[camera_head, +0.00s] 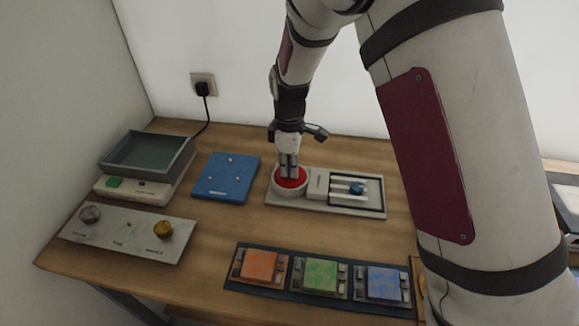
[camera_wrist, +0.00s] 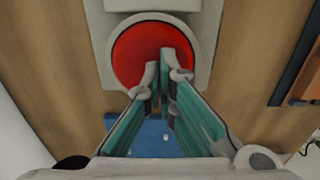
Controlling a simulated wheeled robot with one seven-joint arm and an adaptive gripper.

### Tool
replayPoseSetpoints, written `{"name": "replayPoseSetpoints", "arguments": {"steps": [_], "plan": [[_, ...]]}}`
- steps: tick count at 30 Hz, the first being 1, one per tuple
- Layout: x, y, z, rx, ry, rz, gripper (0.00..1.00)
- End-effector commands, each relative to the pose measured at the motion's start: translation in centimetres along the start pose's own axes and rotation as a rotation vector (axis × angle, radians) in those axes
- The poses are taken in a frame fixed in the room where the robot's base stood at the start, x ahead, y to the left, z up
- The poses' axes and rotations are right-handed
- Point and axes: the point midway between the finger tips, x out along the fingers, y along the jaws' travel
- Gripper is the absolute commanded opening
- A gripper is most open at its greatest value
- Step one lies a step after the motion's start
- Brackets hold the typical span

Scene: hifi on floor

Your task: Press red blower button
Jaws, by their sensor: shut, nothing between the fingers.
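The red blower button (camera_head: 290,183) is a round red disc in a white round housing on a grey-white panel near the middle of the table. In the wrist view the red button (camera_wrist: 133,55) fills the upper middle, partly covered by my fingertips. My gripper (camera_head: 289,174) is shut and empty, pointing down over the button. In the wrist view my gripper's fingertips (camera_wrist: 163,72) overlap the right lower part of the red disc. I cannot tell whether they touch it.
A blue plate (camera_head: 226,177), a grey tray (camera_head: 148,154) on a scale-like base and a panel with two knobs (camera_head: 127,232) stand left. Orange, green and blue blocks sit on a dark strip (camera_head: 318,303) in front.

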Motion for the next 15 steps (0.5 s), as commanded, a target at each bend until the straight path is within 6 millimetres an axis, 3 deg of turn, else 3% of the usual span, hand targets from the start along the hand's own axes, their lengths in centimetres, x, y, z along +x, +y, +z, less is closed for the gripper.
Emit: {"name": "replayPoseSetpoints", "arguments": {"steps": [5, 15], "plan": [[-1.8, 0.1, 0.0, 0.000, 0.002, 0.004, 0.00], [-8.6, 0.1, 0.0, 0.000, 0.003, 0.004, 0.00]]}}
